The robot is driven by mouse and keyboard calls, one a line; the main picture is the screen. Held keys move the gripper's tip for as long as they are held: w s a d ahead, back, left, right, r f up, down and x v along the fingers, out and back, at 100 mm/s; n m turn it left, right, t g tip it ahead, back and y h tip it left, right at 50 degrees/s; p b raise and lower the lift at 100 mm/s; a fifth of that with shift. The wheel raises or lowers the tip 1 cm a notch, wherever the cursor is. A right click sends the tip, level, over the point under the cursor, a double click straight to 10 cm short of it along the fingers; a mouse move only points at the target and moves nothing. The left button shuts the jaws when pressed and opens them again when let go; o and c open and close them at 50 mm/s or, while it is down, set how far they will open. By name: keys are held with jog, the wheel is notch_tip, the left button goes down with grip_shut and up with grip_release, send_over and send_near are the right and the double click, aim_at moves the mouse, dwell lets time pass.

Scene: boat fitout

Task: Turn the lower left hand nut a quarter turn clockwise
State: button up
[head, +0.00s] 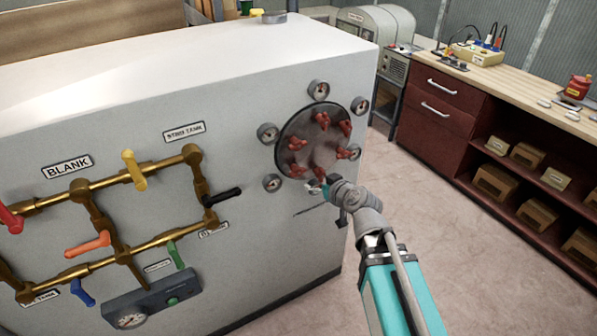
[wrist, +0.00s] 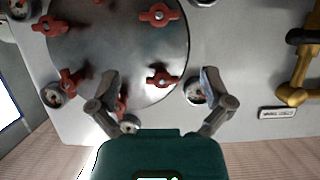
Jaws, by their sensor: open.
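A round grey cover (head: 309,157) on the white cabinet's side carries several red wing nuts around its edge. The lower left hand nut (head: 295,170) shows left of my gripper (head: 316,187) in the head view. The wrist view looks upside down; there the same nut (wrist: 158,14) sits near the top edge, its wings roughly level. My gripper (wrist: 160,76) is open and empty, its fingers spread. Between the fingertips in that view appears the upper left nut (wrist: 162,78), farther off on the cover. The gripper seems clear of the panel; the exact gap cannot be told.
Small round gauges ring the cover; one gauge (wrist: 196,92) shows beside a fingertip. Brass pipes (head: 115,183) with coloured levers project from the panel at left. A black lever (head: 222,196) lies nearest the cover. A workbench (head: 480,75) stands at right, with open floor before it.

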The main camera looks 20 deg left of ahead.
aim_at(299, 172)
jog(key=shift+w, duration=0.1)
jog(key=b+x, duration=0.5)
jog(key=x, duration=0.8)
jog(key=shift+w+a+f, duration=0.15)
jog(key=shift+a+f, duration=0.1)
jog(key=shift+f, duration=0.05)
jog(key=c, duration=0.9)
